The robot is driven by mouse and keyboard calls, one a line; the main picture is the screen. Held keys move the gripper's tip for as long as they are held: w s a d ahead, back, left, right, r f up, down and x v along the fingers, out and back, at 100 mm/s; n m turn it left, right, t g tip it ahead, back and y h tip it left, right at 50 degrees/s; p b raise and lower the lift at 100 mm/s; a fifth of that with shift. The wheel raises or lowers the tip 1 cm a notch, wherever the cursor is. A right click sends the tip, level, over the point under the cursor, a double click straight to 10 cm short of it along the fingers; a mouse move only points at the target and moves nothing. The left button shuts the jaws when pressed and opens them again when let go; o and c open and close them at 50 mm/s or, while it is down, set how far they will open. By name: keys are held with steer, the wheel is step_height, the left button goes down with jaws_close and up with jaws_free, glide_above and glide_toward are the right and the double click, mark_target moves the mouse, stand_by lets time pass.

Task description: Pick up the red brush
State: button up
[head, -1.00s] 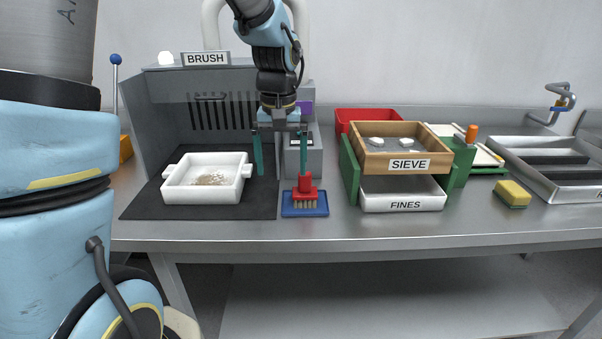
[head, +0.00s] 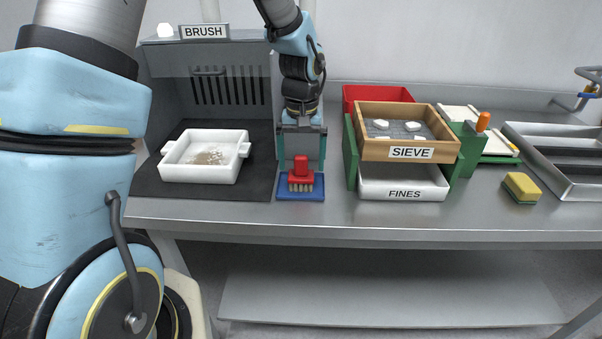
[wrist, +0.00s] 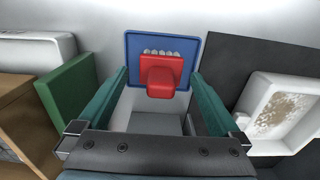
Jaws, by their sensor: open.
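The red brush (head: 301,174) stands upright on a small blue mat (head: 314,187) near the front of the table, its pale bristles facing the front edge. In the wrist view the brush (wrist: 161,75) lies ahead between the fingers, on the blue mat (wrist: 134,45). My gripper (head: 301,165) is open, with one teal finger to each side of the brush in the head view. In the wrist view a gap shows between the brush and each finger of my gripper (wrist: 160,85). Nothing is in its grasp.
A white tray (head: 241,160) with brownish residue sits left on a dark mat, under the BRUSH hood (head: 205,32). Right stand the wooden sieve (head: 435,152), the FINES tray (head: 440,190), a green stand (head: 350,150) and a sponge (head: 521,187).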

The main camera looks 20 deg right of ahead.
mark_target(301, 175)
steer(key=shift+w+f+p, duration=0.2)
steer(key=shift+f+p, duration=0.25)
steer(key=shift+f, duration=1.25)
steer(key=c, duration=1.3)
